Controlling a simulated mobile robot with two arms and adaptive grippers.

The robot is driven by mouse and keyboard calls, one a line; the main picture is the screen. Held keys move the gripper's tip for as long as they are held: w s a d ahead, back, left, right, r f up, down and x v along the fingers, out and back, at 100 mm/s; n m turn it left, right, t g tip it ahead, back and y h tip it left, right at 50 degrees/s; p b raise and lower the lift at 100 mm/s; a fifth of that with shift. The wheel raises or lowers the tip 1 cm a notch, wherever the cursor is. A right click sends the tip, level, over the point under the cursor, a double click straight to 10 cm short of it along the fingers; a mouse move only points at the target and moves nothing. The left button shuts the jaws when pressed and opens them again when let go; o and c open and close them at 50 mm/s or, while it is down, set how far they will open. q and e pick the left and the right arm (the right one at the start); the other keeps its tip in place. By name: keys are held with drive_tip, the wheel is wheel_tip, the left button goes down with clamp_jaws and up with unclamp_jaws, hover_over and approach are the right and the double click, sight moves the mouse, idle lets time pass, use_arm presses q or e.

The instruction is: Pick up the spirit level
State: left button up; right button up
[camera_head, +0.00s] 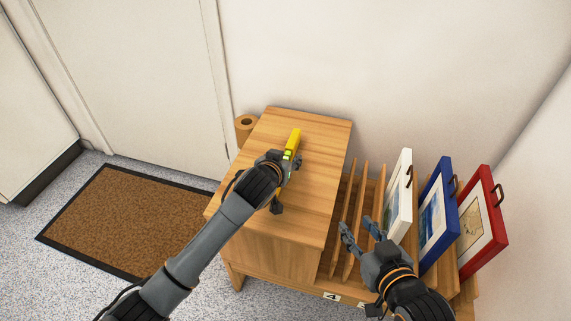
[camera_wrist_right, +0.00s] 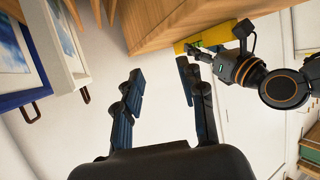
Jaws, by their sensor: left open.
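The yellow spirit level (camera_head: 295,138) lies on the wooden cabinet top, pointing away from me. My left gripper (camera_head: 287,160) is open over its near part and hides some of it. I cannot tell whether the fingers touch it. In the right wrist view the level (camera_wrist_right: 222,33) shows at the cabinet edge, with my left gripper (camera_wrist_right: 203,52) against or close to it. My right gripper (camera_head: 357,226) is open and empty, above the slotted rack to the right of the cabinet. Its spread fingers (camera_wrist_right: 160,72) also show in the right wrist view.
The cabinet top (camera_head: 315,125) is otherwise clear. White (camera_head: 398,200), blue (camera_head: 437,215) and red (camera_head: 483,222) framed prints stand in the rack at right, near my right gripper. A brown roll (camera_head: 245,124) stands behind the cabinet's left side. A doormat (camera_head: 130,220) lies at left.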

use_arm(q)
drive_tip(key=shift+w+d+f, duration=0.1)
drive_tip(key=shift+w+f, duration=0.05)
drive_tip(key=shift+w, duration=0.1)
clamp_jaws()
idle(0.3)
